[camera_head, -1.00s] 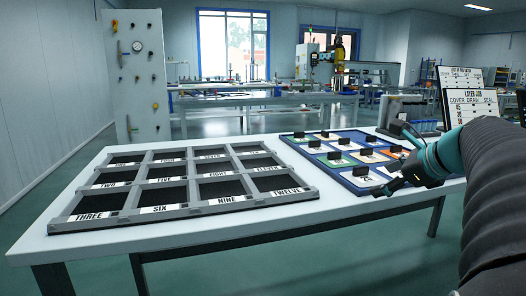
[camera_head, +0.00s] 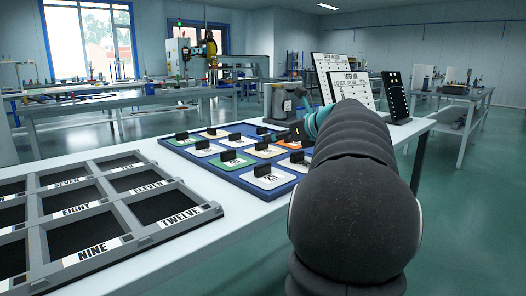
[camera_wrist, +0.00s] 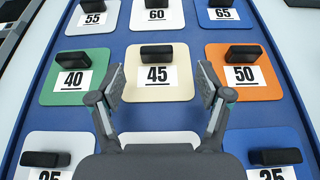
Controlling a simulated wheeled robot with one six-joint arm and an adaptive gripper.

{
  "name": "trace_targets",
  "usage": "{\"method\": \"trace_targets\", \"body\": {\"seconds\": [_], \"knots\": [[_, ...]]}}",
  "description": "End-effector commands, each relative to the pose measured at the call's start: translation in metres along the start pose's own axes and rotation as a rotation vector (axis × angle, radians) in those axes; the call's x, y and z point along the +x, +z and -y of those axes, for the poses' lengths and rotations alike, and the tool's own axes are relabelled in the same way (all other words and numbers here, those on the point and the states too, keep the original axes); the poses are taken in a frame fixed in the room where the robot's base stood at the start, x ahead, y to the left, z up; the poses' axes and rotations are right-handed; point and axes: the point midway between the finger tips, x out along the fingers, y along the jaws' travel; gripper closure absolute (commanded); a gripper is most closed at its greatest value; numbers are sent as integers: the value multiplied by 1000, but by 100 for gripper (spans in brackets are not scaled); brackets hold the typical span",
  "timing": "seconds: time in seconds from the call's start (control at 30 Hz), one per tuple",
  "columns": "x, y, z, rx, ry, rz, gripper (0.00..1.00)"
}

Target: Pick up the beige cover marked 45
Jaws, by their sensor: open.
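The beige cover marked 45 (camera_wrist: 137,91) lies in the middle of the wrist view, with a black block handle (camera_wrist: 157,51) above its white label. It sits on the blue tray (camera_wrist: 104,62) between the green cover marked 40 (camera_wrist: 54,92) and the orange cover marked 50 (camera_wrist: 266,91). My gripper (camera_wrist: 161,80) is open and empty, with one finger to each side of the 45 label, the tips a little nearer the picture's bottom than the handle. In the head view my gripper (camera_head: 287,135) is over the tray, partly hidden by my arm.
Covers marked 55 (camera_wrist: 93,21), 60 (camera_wrist: 157,21) and 65 (camera_wrist: 222,19) lie beyond. More covers lie nearer, partly hidden by my gripper. A grey compartment frame (camera_head: 139,232) stands left of the tray on the white table. Sign boards (camera_head: 352,92) stand behind.

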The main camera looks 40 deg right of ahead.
Motion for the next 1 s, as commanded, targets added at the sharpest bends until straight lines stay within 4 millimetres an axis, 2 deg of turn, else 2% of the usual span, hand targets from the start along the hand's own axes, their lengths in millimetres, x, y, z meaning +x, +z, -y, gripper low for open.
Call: {"method": "trace_targets", "body": {"seconds": [0.1, 0.37, 0.7, 0.93, 0.97, 1.0], "knots": [[13, 0, 0, -1, 1, 0, 23], [26, -1, -2, -1, 0, 0, 23], [68, -3, -5, -1, 1, -1, 23], [69, -2, -5, -1, -1, 0, 23], [69, -2, -5, -1, -1, 0, 28], [69, -2, -5, -1, -1, 0, 38]]}}
